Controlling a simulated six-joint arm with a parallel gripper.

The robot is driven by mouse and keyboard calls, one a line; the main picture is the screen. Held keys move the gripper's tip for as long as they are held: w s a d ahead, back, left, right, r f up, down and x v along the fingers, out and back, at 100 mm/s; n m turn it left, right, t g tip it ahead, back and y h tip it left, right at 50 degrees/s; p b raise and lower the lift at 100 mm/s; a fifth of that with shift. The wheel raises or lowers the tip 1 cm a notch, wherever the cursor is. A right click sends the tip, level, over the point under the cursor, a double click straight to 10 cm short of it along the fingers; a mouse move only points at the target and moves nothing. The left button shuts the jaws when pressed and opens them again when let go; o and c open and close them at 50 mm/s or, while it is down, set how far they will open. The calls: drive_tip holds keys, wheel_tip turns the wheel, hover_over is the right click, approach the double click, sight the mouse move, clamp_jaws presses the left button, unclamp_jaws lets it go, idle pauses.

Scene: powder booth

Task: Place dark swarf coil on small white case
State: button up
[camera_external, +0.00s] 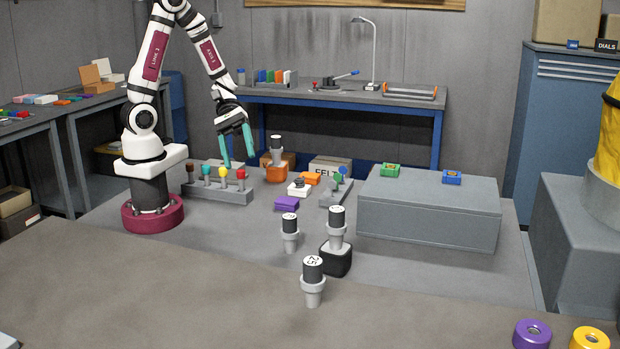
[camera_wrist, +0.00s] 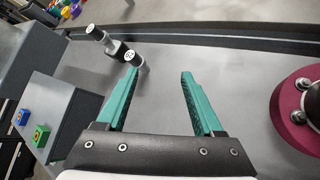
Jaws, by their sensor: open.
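The small white case (camera_external: 299,190) sits on the grey table in the external view, between the orange and purple blocks. A small dark round shape (camera_external: 298,181) shows at its top; it looks like the dark swarf coil, but it is too small to be sure. My gripper (camera_external: 239,160) has teal fingers pointing down, left of the case and above the table, apart from it. In the wrist view my gripper (camera_wrist: 160,72) is open, with nothing between its fingers. I cannot make out the case or the coil in the wrist view.
A rack of coloured knobs (camera_external: 218,193) stands below my gripper. Several dark-topped grey holders, one in a black block (camera_external: 336,259), stand nearer the front. A large grey box (camera_external: 430,210) is at right.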

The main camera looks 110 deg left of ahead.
drive_tip(key=s+d+r+m+g, duration=0.2)
drive_tip(key=s+d+m+g, duration=0.4)
drive_tip(key=m, duration=0.3)
drive_tip(key=s+a+r+m+y, duration=0.3)
drive_tip(key=s+m+y, duration=0.2)
drive_tip(key=m+y, duration=0.5)
drive_tip(key=m, duration=0.5)
drive_tip(key=shift+s+g, duration=0.25)
drive_tip(key=shift+g, duration=0.05)
drive_tip(key=shift+r, duration=0.1)
